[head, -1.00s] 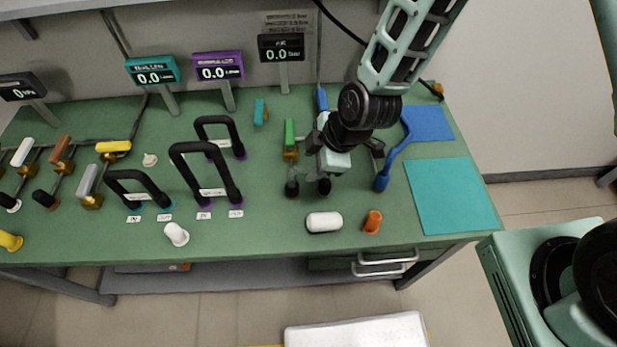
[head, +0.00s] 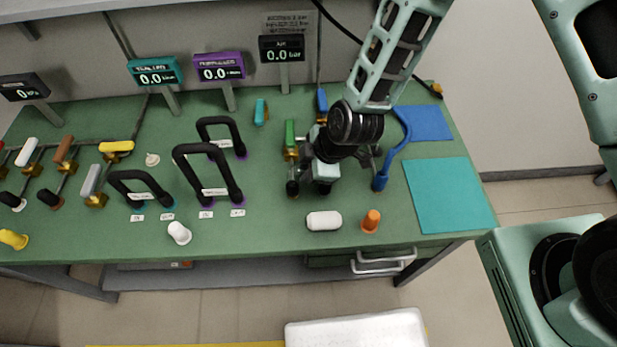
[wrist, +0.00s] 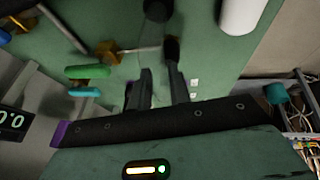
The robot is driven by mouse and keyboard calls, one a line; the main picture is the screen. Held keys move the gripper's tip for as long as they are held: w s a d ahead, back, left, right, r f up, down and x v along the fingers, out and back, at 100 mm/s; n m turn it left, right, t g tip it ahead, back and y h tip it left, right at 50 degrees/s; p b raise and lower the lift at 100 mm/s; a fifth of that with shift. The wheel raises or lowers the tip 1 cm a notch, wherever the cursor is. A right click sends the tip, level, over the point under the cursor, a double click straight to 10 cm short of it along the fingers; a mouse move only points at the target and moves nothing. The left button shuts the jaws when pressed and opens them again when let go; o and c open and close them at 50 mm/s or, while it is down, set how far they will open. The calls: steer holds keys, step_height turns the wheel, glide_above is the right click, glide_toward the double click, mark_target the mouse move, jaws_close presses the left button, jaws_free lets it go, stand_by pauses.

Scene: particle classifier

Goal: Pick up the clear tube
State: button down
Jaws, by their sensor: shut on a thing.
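The clear tube (head: 306,179) is very faint, low between dark end fittings near the middle front of the bench. Its left fitting (head: 292,188) is black, and much of the tube is hidden by my gripper (head: 326,186). My gripper points down over the tube at the bench. In the wrist view its two dark fingers (wrist: 160,82) stand with a narrow gap, closed on the tube, whose clear wall barely shows there.
A blue handle (head: 391,153) is close on the right, a green lever (head: 290,137) at the left. Black arched handles (head: 181,157) stand further left. The teal mat (head: 448,194) is bare.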

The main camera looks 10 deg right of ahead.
steer(key=shift+r+b, duration=1.1)
steer(key=shift+r, duration=3.9)
steer(key=shift+r+p, duration=1.75)
steer(key=shift+r, duration=0.6)
steer(key=shift+r+p, duration=1)
steer(key=shift+r, duration=0.45)
